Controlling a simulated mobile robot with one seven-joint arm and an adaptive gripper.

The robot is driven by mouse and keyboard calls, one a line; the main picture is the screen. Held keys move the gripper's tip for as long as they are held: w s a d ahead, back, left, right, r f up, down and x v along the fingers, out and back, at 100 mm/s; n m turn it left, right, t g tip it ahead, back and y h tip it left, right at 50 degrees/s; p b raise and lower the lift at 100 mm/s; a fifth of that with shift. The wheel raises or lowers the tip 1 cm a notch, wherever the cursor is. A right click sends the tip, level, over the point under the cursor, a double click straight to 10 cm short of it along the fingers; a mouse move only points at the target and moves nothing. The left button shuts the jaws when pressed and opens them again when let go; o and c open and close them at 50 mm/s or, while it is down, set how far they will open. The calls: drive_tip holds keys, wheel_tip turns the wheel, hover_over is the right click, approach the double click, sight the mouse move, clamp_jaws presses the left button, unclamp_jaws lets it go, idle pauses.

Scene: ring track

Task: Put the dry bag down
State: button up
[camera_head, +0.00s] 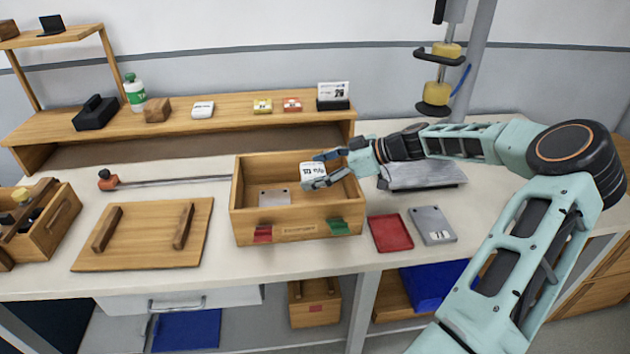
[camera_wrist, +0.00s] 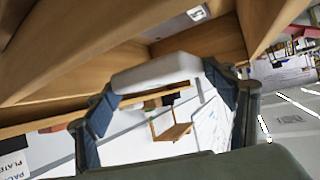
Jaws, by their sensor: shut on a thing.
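The dry bag is a small white packet with dark print (camera_head: 312,171). My gripper (camera_head: 321,170) is shut on it, one finger on either side. It is over or inside the right part of an open wooden box (camera_head: 240,219) on the bench. Whether the bag touches the box floor cannot be told. In the wrist view the white bag (camera_wrist: 158,74) spans between the two dark fingers (camera_wrist: 165,105), with wooden box walls (camera_wrist: 75,50) close by. A grey metal plate (camera_head: 274,197) lies in the left part of the box.
Red (camera_head: 390,233) and grey (camera_head: 432,225) plates lie right of the box. A wooden board with two bars (camera_head: 145,235) lies left. A grey flat object (camera_head: 425,176) is beneath my arm. The shelf (camera_head: 230,112) behind holds small packets and a bottle (camera_head: 135,92).

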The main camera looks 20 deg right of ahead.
drive_tip(key=f, duration=0.3)
drive_tip(key=shift+w+d+f, duration=0.1)
drive_tip(key=shift+w+f, duration=0.15)
drive_tip(key=shift+f, duration=0.1)
drive_tip(key=shift+f+b, duration=0.35)
drive_tip(key=shift+b, duration=0.05)
drive_tip(key=shift+s+f, duration=0.1)
drive_tip(key=shift+f, duration=0.05)
